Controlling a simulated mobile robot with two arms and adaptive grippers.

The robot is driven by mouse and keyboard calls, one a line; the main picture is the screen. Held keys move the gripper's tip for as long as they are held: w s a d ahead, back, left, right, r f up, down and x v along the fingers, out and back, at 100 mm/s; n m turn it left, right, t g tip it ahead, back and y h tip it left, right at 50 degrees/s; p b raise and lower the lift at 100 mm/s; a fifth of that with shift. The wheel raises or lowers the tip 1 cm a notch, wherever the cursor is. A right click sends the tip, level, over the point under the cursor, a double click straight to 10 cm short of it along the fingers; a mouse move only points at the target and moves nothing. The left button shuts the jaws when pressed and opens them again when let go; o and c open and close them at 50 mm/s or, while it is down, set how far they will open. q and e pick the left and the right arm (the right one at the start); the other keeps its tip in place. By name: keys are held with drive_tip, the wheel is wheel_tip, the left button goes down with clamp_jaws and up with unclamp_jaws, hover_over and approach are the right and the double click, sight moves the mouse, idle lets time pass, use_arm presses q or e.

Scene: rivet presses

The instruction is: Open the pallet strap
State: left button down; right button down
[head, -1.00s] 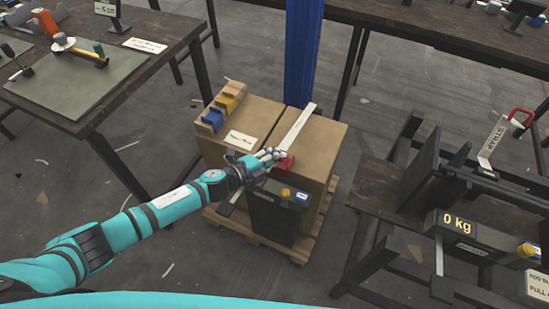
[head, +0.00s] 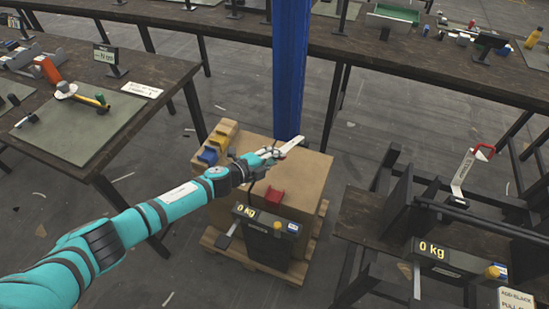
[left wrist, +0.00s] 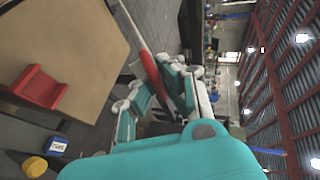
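The pallet strap unit stands at the front of a boxed pallet: a dark box (head: 265,238) with a "0 kg" display and a yellow knob (head: 278,226). A red bracket (head: 275,194) sits on the carton top and also shows in the left wrist view (left wrist: 38,87). A pale metal lever (head: 291,145) is above the carton. My left gripper (head: 268,153) is at its near end. In the left wrist view the gripper's fingers (left wrist: 158,88) close around the lever's red grip (left wrist: 150,68), partly hidden. My right gripper is out of view.
Yellow and blue blocks (head: 208,155) stand on the carton's left side. A blue post (head: 291,75) rises behind it. A bench at right holds another unit reading "0 kg" (head: 445,252) and a "STRAP" lever (head: 463,170). A workbench (head: 115,125) stands at left.

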use_arm(q)
drive_tip(key=shift+w+a, duration=0.15)
drive_tip(key=shift+a, duration=0.15)
drive_tip(key=c, duration=1.4)
unclamp_jaws()
drive_tip(key=shift+s+a, duration=0.1)
drive_tip(key=shift+s, duration=0.1)
drive_tip(key=v, duration=1.2)
drive_tip(key=shift+d, duration=0.2)
